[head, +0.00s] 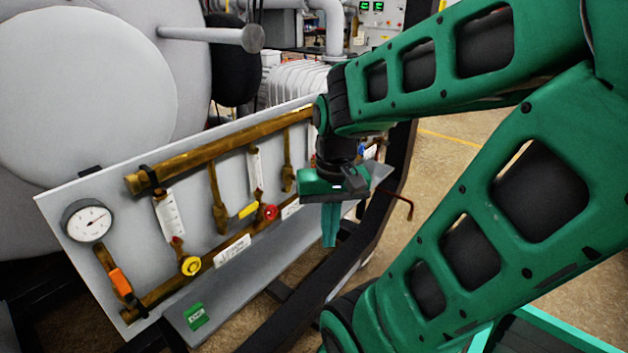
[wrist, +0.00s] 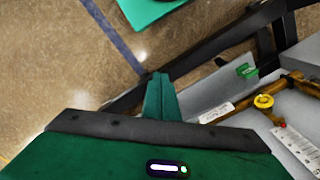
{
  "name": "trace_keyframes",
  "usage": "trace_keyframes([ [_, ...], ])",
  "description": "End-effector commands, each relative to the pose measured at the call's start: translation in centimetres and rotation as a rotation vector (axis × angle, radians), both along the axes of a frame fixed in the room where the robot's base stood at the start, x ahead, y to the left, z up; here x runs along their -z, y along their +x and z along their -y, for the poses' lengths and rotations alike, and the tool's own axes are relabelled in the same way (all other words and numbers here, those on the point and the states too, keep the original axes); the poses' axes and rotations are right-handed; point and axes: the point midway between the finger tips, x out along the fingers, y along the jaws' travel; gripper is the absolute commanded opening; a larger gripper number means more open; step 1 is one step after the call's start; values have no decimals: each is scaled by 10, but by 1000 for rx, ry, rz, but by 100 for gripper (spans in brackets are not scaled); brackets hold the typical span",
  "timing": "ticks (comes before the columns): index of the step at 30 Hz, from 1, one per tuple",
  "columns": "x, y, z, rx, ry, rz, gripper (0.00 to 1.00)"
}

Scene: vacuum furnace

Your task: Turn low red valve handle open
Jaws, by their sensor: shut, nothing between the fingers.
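A round red valve handle (head: 270,212) sits on the lower brass pipe of the grey panel, beside a yellow lever, in the head view. Further left and lower, an orange-red lever handle (head: 120,281) lies along a brass pipe below the gauge. My gripper (head: 329,241) hangs with its fingers pointing down, in front of the panel and to the right of the round red handle, apart from it. Its fingers are together and empty. The fingers also show in the wrist view (wrist: 161,78), over the floor and frame.
A yellow round knob (head: 190,265) sits on the lower pipe and shows in the wrist view (wrist: 263,101). A pressure gauge (head: 88,221) is at the panel's left. A dark frame rail (head: 300,288) runs below the panel. Open floor (head: 455,150) lies to the right.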

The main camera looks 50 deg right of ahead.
Motion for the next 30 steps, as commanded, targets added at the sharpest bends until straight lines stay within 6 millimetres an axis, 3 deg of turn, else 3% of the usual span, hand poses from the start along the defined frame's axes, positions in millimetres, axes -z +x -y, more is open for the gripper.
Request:
trace_keyframes([
  [11, 59, 84, 45, 530, 191, 101, 0],
  [20, 99, 140, 92, 1044, 510, 213, 0],
  [24, 108, 159, 123, 1308, 710, 269, 0],
  [30, 108, 172, 181, 1674, 1050, 344, 0],
])
